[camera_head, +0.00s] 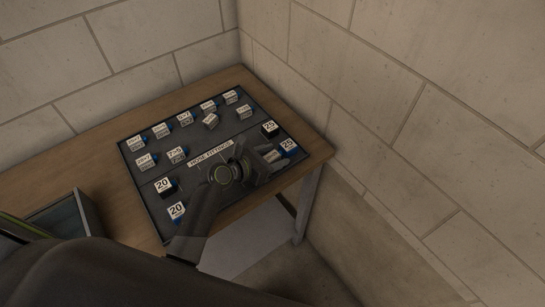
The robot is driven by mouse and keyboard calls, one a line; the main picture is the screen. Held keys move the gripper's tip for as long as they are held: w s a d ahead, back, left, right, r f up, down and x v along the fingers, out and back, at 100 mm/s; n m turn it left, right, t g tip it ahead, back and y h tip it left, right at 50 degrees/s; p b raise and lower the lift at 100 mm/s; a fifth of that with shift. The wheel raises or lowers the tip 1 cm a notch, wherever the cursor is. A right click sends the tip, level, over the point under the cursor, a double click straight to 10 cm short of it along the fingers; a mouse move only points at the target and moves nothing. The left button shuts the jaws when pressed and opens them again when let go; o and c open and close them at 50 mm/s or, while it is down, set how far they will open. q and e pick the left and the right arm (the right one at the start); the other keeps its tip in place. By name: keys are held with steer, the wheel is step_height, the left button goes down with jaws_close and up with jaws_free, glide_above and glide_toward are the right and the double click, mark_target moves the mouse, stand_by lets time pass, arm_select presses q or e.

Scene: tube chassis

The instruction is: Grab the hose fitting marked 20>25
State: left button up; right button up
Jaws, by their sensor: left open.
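A dark board (150,205) labelled HOSE FITTINGS lies on the wooden table and carries several small fittings with white labels. Two labels reading 20 (165,185) are at its near left, and two reading 25 (269,128) are at its right end. I cannot make out a label reading 20>25; most of the small labels are too small to read. My left gripper (265,162) is open over the board's near right part, between the 20 and 25 labels. It hides part of the board, and I cannot tell whether a fitting lies between its fingers. My right gripper is not in view.
Several labelled fittings (211,121) stand in rows on the board's far half, close together. A grey open box (88,212) is at the table's left. Block walls (430,80) close off the back and right. Bare wood (60,185) shows left of the board.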

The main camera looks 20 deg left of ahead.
arm_select(q)
steer(key=shift+c, duration=0.2)
steer(key=c, duration=1)
steer(key=shift+r, duration=0.1)
steer(key=shift+c, duration=0.2)
